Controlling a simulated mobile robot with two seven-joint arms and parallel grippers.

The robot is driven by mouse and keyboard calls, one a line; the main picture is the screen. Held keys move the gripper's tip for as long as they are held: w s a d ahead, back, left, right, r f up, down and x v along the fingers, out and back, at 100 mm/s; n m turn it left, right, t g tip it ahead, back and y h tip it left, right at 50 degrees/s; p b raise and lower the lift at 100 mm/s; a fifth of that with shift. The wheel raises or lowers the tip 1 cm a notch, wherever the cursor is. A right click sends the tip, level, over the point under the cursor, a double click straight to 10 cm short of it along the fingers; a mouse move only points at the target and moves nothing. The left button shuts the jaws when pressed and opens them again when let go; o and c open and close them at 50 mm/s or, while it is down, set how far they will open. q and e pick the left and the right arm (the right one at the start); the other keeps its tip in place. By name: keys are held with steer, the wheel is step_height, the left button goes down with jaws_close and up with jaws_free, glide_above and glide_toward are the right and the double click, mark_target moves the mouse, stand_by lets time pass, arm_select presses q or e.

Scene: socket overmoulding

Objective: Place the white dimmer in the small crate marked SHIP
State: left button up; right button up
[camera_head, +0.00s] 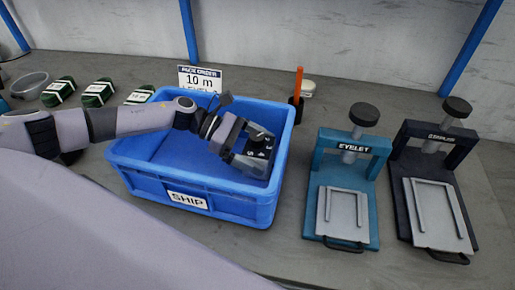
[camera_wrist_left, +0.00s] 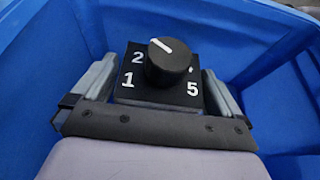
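The blue crate (camera_head: 236,204) has a label reading SHIP on its front wall. My left gripper (camera_head: 256,150) reaches down inside it, near the right side. In the left wrist view the gripper (camera_wrist_left: 160,88) is shut on a dimmer (camera_wrist_left: 130,92), one finger on each side. This dimmer is black, with a round black knob, a white pointer line and white numbers. It also shows dark between the fingers in the head view (camera_head: 262,146). Whether it touches the crate floor I cannot tell. No dimmer that is clearly white shows. My right gripper is not in view.
Right of the crate stand a teal press marked EYELET (camera_head: 318,215) and a dark navy press (camera_head: 404,200). Behind the crate are a sign reading 10 m (camera_head: 199,80), an orange-handled tool (camera_head: 298,82) and a small cream object (camera_head: 308,88). Green bundles (camera_head: 98,92) and a bowl (camera_head: 30,84) lie at left.

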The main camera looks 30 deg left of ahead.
arm_select(q)
steer(key=shift+a+r+p, duration=0.1)
steer(key=shift+r+p, duration=0.2)
steer(key=shift+r, duration=0.05)
steer(key=b+v, duration=0.2)
steer(key=v, duration=0.9)
steer(key=shift+a+b, duration=0.4)
steer(key=shift+s+d+r, duration=0.1)
steer(key=shift+r, duration=0.05)
